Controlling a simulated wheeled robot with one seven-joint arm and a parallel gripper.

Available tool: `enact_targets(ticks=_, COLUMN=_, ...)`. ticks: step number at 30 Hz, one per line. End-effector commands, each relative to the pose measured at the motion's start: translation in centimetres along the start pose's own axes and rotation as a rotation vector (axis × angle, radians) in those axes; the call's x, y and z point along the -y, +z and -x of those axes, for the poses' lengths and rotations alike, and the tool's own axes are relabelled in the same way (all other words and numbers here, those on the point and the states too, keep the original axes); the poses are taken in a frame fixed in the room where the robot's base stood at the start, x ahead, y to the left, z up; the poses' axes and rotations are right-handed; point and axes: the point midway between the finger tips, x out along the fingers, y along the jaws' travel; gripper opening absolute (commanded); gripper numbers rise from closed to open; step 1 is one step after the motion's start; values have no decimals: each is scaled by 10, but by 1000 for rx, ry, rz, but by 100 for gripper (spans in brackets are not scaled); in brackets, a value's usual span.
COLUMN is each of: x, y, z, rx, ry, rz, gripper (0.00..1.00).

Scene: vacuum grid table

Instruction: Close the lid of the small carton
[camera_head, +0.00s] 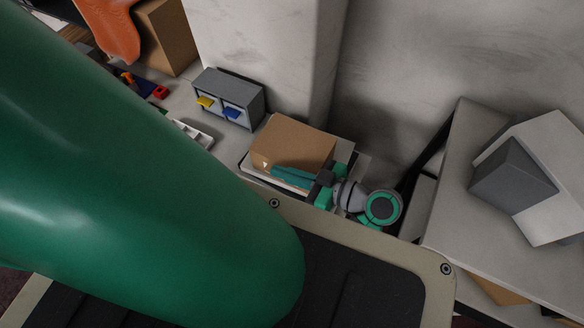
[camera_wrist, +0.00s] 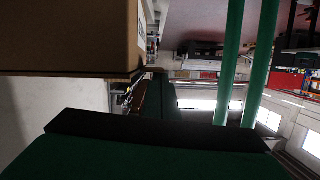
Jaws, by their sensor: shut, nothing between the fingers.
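The small brown carton (camera_head: 296,142) stands on a pale surface near the wall in the head view. Its upper face looks flat, but I cannot tell where the lid's edge is or whether it is shut. My gripper (camera_head: 276,172) is shut and empty, its teal fingers lying along the carton's near lower side. I cannot tell whether they touch it. In the wrist view a large brown carton face (camera_wrist: 70,35) fills the upper left, close to the camera. My big green arm link covers the left of the head view.
A grey drawer unit (camera_head: 228,98) with yellow and blue pieces stands left of the carton. A larger brown box (camera_head: 165,38) is farther back. A pale wall (camera_head: 430,60) is behind. A grey block (camera_head: 512,175) sits on the right-hand table.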

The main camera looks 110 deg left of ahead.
Motion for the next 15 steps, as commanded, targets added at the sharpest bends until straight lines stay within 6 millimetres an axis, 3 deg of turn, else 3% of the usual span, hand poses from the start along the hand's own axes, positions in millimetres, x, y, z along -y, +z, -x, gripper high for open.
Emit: enact_targets(ticks=15, x=2, y=3, z=-6, rx=3, ry=-15, rz=2, gripper=0)
